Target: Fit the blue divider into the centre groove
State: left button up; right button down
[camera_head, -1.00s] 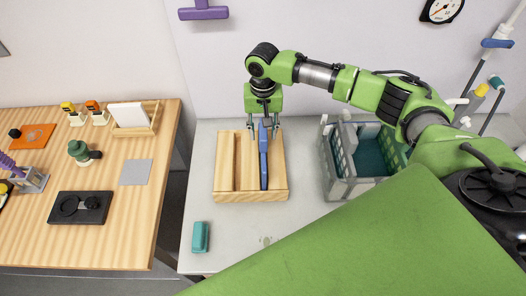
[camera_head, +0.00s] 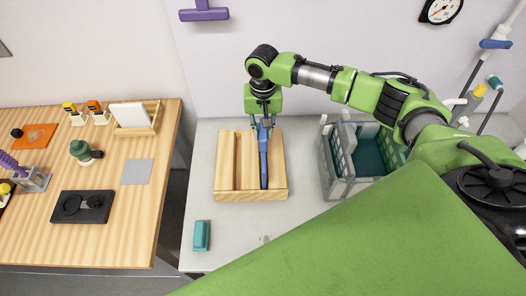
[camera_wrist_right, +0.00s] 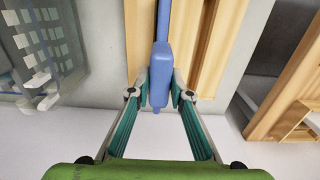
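The blue divider (camera_head: 263,160) stands on edge along the wooden block (camera_head: 225,190), right of the block's middle. Its far end sticks up at the block's back edge. How deep it sits is hidden. A long dark groove (camera_head: 237,160) in the block lies empty to its left. My right gripper (camera_head: 265,124) comes down at the divider's far end. In the right wrist view its fingertips (camera_wrist_right: 161,88) close on both sides of the blue end (camera_wrist_right: 160,70). My left gripper is out of view.
A grey crate (camera_head: 343,185) stands to the right of the block. A teal piece (camera_head: 201,236) lies in front at left on the grey table. A wooden table (camera_head: 130,220) with several tools is further left. The grey tabletop around the block is mostly clear.

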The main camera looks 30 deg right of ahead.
jog(key=shift+r, duration=0.4)
dwell(0.6)
notch_tip(320, 180, up, 10)
jog(key=shift+f+p, duration=0.25)
jog(key=shift+p, duration=0.1)
dwell(1.3)
dwell(0.3)
